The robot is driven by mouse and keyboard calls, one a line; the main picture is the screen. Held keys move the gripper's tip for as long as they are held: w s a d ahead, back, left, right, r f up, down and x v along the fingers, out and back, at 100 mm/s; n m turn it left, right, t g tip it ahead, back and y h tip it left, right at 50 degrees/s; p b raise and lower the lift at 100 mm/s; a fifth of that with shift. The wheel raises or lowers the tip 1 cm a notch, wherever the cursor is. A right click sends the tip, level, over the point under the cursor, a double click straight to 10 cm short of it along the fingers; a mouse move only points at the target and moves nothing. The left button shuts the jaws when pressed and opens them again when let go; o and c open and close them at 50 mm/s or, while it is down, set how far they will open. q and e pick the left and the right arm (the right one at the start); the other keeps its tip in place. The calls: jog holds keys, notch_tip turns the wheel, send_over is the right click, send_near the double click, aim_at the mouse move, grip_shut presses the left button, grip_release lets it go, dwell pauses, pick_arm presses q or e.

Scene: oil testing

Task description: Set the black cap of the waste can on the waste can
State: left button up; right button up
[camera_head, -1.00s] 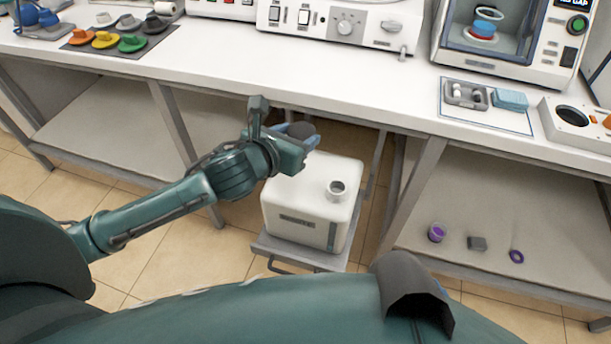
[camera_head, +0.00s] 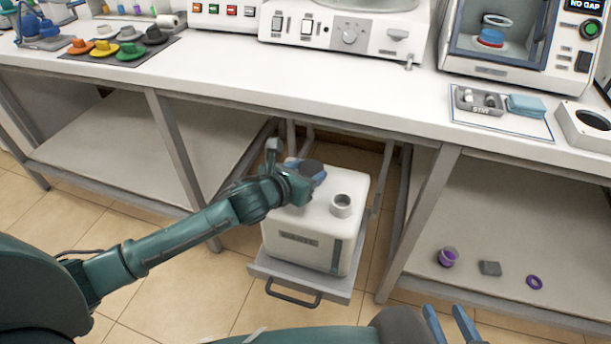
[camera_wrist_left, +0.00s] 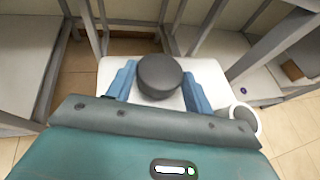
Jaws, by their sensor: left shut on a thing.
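The white waste can (camera_head: 290,243) stands on a pull-out shelf under the bench. Its open round neck (camera_head: 341,205) is uncovered at the top right. My left gripper (camera_head: 306,170) is shut on the black cap (camera_head: 312,167), held above the far left part of the can's top. In the left wrist view, the cap (camera_wrist_left: 160,75) sits between the blue fingers, and the neck (camera_wrist_left: 243,117) shows to the right, apart from the cap. My right gripper (camera_head: 449,322) is at the bottom edge with its blue fingers apart and nothing visible between them.
The bench edge (camera_head: 300,112) runs above and behind the can, with table legs (camera_head: 425,215) to the right. The pull-out shelf (camera_head: 345,287) has a front handle.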

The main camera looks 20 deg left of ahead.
pick_arm(q)
jog(key=shift+f, duration=0.25)
jog(key=shift+f, duration=0.1)
jog(key=o, duration=1)
jog(key=shift+o, duration=0.2)
